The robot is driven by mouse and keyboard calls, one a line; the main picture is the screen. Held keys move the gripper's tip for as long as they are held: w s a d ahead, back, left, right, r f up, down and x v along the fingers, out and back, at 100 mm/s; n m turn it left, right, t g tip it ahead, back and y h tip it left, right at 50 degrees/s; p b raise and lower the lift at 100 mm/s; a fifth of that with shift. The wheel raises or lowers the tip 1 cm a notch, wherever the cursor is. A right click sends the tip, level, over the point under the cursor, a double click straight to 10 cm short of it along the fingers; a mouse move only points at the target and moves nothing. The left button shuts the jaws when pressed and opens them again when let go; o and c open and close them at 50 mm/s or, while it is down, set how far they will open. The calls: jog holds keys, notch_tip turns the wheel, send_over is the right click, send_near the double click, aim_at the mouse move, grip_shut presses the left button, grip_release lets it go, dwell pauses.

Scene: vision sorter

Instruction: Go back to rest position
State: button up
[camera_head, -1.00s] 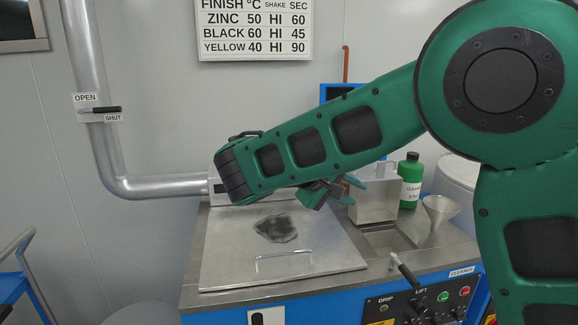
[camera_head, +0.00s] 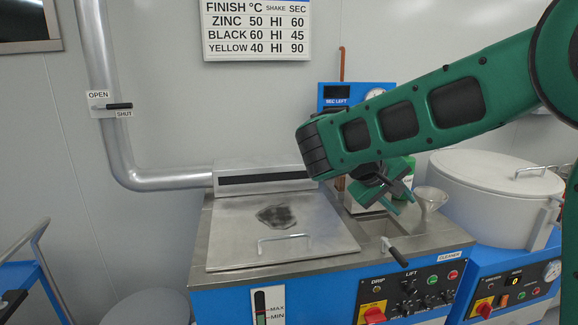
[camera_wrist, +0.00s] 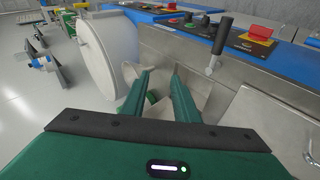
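My green gripper (camera_head: 402,198) is at the end of my green arm, above the right part of the machine's steel top, near the funnel. In the wrist view my gripper (camera_wrist: 160,72) shows two green fingers standing apart, with nothing between them. It is open and empty.
A steel lid (camera_head: 228,247) with a dark smudge is closed on the blue machine. A funnel (camera_head: 430,200) and a mostly hidden green bottle stand close to my gripper. A white drum (camera_head: 490,190) is at the right.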

jog(key=s+d+f+m+g+y, duration=0.3)
jog(key=s+d+f+m, duration=0.1)
jog(key=s+d, duration=1.05)
jog(key=s+f+m+g+y, duration=0.1)
jog(key=s+f+m+y, duration=0.1)
jog(key=s, duration=0.7)
jog(key=s+f+m+y, duration=0.2)
jog(key=s+f+y, duration=0.1)
jog(key=s, duration=0.7)
jog(key=shift+s+a+f+m+g+y, duration=0.15)
jog(key=shift+a+f+m+g+y, duration=0.2)
jog(key=shift+f, duration=0.35)
jog(key=shift+d, duration=0.1)
